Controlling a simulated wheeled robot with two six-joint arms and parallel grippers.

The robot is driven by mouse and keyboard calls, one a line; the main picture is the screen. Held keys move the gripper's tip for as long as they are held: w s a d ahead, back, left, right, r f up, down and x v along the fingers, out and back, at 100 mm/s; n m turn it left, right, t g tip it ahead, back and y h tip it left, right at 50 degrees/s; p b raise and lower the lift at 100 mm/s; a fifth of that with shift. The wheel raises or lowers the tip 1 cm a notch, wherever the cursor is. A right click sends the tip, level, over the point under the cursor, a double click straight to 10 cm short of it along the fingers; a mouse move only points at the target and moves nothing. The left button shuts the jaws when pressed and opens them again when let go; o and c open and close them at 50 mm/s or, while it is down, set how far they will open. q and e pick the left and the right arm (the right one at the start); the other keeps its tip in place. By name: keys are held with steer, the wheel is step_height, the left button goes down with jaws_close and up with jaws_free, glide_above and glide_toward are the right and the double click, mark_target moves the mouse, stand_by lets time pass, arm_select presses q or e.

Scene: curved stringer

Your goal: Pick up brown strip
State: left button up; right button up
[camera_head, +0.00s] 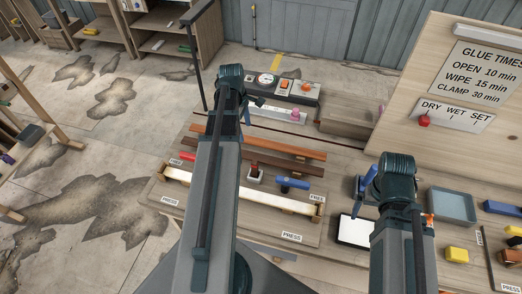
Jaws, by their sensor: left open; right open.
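Several long strips lie side by side on the wooden workbench (342,240). A reddish-brown strip (285,149) and a darker brown strip (290,165) run across its middle, with a thin dark strip (275,131) behind them. My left arm crosses in front of all of them and hides part of each. My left gripper (250,103) is small in view above the back of the bench, beyond the strips; it is open and holds nothing visible. My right gripper (361,190) is open, right of the strips' ends and above the bench, partly hidden by its arm.
A pale strip (275,204) lies in front between PRESS labels. A control box (290,87) is behind. A grey tray (452,206) and yellow blocks (456,254) are right; a sign board (440,60) rises behind.

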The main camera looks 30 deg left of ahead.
arm_select(q)
steer(key=b, duration=0.9)
glide_above(249, 155)
step_height(249, 155, down, 9)
steer(key=shift+a+r, duration=0.15)
steer(key=shift+r, duration=0.05)
arm_select(e)
step_height(249, 155, down, 9)
steer(key=shift+r, duration=0.2)
arm_select(q)
step_height(249, 155, down, 5)
steer(key=b, duration=0.5)
steer(key=shift+w+f, duration=0.1)
steer(key=shift+f, duration=0.05)
arm_select(e)
step_height(249, 155, down, 5)
steer(key=shift+f, duration=0.15)
arm_select(q)
jaws_close()
